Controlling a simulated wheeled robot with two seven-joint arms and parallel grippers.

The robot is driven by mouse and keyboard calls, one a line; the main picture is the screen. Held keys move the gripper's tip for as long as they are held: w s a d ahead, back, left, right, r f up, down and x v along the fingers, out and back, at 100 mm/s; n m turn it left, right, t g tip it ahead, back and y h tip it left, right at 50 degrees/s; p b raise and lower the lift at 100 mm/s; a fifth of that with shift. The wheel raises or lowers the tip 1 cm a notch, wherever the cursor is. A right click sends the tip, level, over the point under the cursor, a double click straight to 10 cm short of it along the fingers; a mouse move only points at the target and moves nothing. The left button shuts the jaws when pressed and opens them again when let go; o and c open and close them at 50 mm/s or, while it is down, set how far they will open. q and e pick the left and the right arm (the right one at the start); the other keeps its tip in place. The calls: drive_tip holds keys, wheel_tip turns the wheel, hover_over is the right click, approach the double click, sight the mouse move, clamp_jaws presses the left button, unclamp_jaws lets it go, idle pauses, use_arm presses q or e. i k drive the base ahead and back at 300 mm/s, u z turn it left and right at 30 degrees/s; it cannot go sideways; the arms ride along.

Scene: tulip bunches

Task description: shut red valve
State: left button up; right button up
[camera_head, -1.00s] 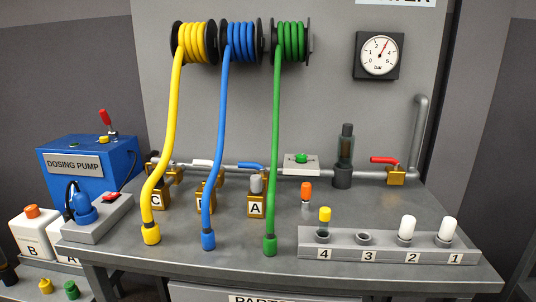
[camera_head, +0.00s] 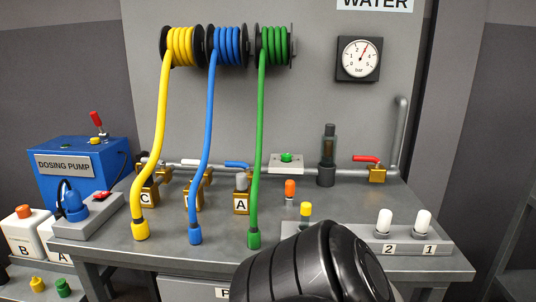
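The red valve is a red lever handle (camera_head: 366,159) on a brass valve body (camera_head: 377,174), on the grey pipe at the back right of the bench. The lever lies roughly level along the pipe, pointing left. A black ribbed arm part of mine rises at the bottom centre, in front of the bench. No fingertips of either gripper show, so I cannot tell whether they are open or shut. Nothing touches the red lever.
A dark upright cylinder (camera_head: 327,160) stands left of the red valve. The pressure gauge (camera_head: 358,58) hangs above. Yellow, blue and green hoses (camera_head: 258,150) hang left.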

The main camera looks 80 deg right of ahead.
sight(373, 159)
drive_tip(key=k, duration=1.2)
drive_tip(key=z, duration=0.25)
